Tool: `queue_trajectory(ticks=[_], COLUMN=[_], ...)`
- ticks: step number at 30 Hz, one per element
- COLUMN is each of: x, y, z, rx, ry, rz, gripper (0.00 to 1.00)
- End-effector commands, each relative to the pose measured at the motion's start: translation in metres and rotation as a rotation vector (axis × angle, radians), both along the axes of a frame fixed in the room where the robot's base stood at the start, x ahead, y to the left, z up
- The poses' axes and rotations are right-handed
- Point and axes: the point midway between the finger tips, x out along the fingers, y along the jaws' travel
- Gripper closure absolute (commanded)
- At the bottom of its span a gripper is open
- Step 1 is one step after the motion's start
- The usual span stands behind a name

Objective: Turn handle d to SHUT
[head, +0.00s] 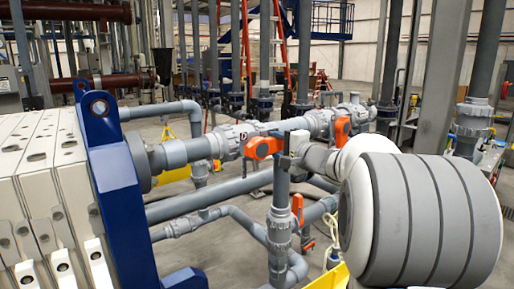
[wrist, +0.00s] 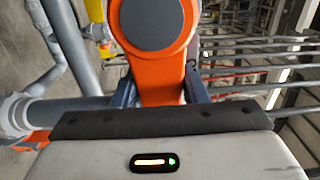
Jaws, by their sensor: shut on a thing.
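My gripper (head: 286,152) reaches in from the right at the lever's right end. In the wrist view, my gripper (wrist: 160,92) has a dark finger on each side of the lever and is shut on it. The fingertips are partly hidden in the head view.
A second orange handle (head: 342,130) sits further right on the same pipe. Another orange handle (head: 297,208) hangs on the vertical valve (head: 280,230) below my gripper. The blue press frame (head: 110,165) and pale plates (head: 35,190) stand at left. Grey pipes (head: 215,195) run underneath.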

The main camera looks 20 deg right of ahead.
Motion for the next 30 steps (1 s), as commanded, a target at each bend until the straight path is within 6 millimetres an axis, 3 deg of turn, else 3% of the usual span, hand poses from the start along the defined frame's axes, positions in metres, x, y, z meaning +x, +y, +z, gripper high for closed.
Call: queue_trajectory(ticks=[30], x=[-0.009], y=[0.026], z=[-0.052], rx=[0.892], ry=[0.336], rz=[0.0], gripper=[0.9])
